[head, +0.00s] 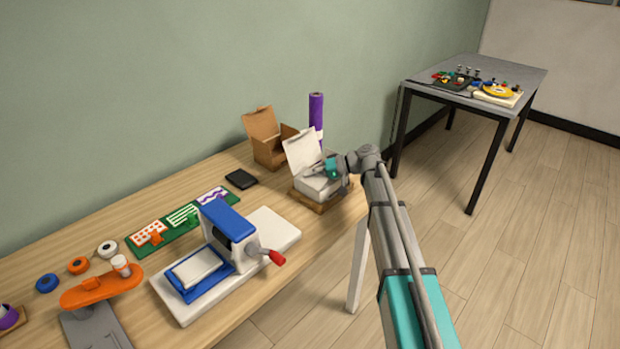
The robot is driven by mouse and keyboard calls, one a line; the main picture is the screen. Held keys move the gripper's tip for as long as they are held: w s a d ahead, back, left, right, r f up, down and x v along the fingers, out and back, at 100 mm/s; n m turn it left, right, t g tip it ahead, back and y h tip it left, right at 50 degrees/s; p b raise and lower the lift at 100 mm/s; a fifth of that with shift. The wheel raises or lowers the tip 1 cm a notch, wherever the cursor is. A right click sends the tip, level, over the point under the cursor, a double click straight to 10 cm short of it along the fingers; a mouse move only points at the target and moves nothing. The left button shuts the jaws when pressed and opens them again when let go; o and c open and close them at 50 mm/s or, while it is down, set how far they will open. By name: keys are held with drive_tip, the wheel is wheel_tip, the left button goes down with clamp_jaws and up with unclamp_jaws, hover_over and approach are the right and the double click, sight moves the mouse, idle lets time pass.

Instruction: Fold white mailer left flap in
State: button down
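The white mailer (312,184) stands on a small wooden base (309,202) near the right end of the wooden table. Its lid (302,150) stands up at the back, leaning a little to the left. My arm reaches in from the lower right, and my gripper (333,178) is at the right part of the mailer, over or against it. Whether it touches the mailer cannot be told. The gripper's fingers are too small and partly hidden to show their opening. The side flaps cannot be made out clearly.
An open brown box (268,138) and a purple roll (316,112) stand behind the mailer. A black flat item (241,179) lies to its left. A blue-and-white crank machine (228,240) stands farther left. Bare tabletop lies between the machine and mailer.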

idle(0.3)
drive_tip(key=c, duration=0.9)
unclamp_jaws()
drive_tip(key=shift+o, duration=0.2)
drive_tip(key=shift+r+p, duration=0.1)
drive_tip(key=shift+p, duration=0.35)
